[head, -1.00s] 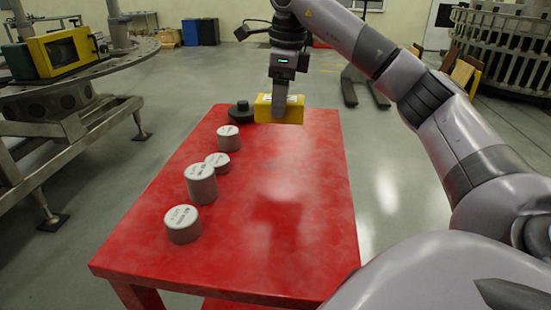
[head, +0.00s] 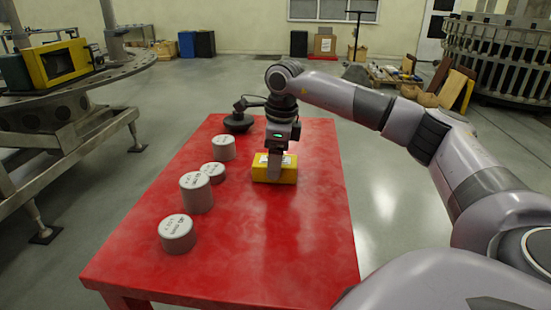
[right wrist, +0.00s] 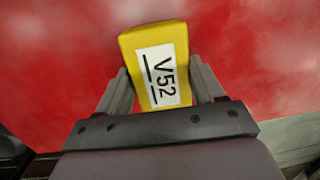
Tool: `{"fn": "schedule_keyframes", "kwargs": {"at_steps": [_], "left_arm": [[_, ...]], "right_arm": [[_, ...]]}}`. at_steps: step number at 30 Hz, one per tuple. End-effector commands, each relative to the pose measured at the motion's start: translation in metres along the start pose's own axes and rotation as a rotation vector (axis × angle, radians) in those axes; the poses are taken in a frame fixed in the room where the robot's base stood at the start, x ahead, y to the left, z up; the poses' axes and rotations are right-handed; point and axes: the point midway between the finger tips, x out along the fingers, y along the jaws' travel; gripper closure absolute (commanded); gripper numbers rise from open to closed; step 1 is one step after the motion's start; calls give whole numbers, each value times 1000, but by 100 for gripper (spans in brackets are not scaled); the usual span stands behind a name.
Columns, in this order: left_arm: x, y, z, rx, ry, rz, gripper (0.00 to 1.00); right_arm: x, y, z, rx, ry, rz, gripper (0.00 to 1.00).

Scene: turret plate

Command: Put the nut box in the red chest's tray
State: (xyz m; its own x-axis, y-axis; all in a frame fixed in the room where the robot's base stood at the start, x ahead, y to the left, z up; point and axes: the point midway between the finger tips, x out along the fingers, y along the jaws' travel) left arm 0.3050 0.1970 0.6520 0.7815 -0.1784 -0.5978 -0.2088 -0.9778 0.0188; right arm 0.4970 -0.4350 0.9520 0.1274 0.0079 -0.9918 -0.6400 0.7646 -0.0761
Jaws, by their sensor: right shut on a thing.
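The nut box, a yellow box (head: 288,173) with a white label, is at the red top (head: 300,225), which looks like the red chest's tray. In the head view it is on or just above the surface; I cannot tell whether it touches. My right gripper (head: 275,172) points down and is shut on the box. In the right wrist view the box (right wrist: 153,45) sits between the two fingers, its label reading V52, with red surface behind it. My left gripper is not in view.
Several grey labelled cylinders (head: 197,194) stand along the left side of the red top. A dark round knob-like part (head: 238,122) is at its far left corner. The right and near parts are clear. A metal turret frame (head: 70,120) stands to the left.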

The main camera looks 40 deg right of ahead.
Motion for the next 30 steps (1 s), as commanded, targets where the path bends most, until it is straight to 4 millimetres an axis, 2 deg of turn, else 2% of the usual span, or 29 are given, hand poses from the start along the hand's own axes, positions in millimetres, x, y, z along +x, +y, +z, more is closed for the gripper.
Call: {"fn": "schedule_keyframes", "kwargs": {"at_steps": [5, 6, 8, 9, 17, 20, 23, 30], "left_arm": [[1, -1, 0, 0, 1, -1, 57], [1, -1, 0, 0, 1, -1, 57], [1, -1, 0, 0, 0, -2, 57], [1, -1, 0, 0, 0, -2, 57], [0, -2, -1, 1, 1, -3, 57], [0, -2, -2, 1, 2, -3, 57], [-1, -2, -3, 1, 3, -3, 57], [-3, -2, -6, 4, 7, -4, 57]], "right_arm": [[2, 0, 0, 0, -1, -1, 84], [3, 0, 0, 0, 1, 0, 29], [2, 0, 0, 0, 0, 0, 10], [2, 0, 0, 0, 1, 0, 7], [2, 0, 0, -1, 0, 0, 7], [-4, 0, 1, -1, -1, -1, 7], [-18, -1, 1, 0, -3, -2, 7], [-71, -1, 2, -1, -4, -3, 7]]}}
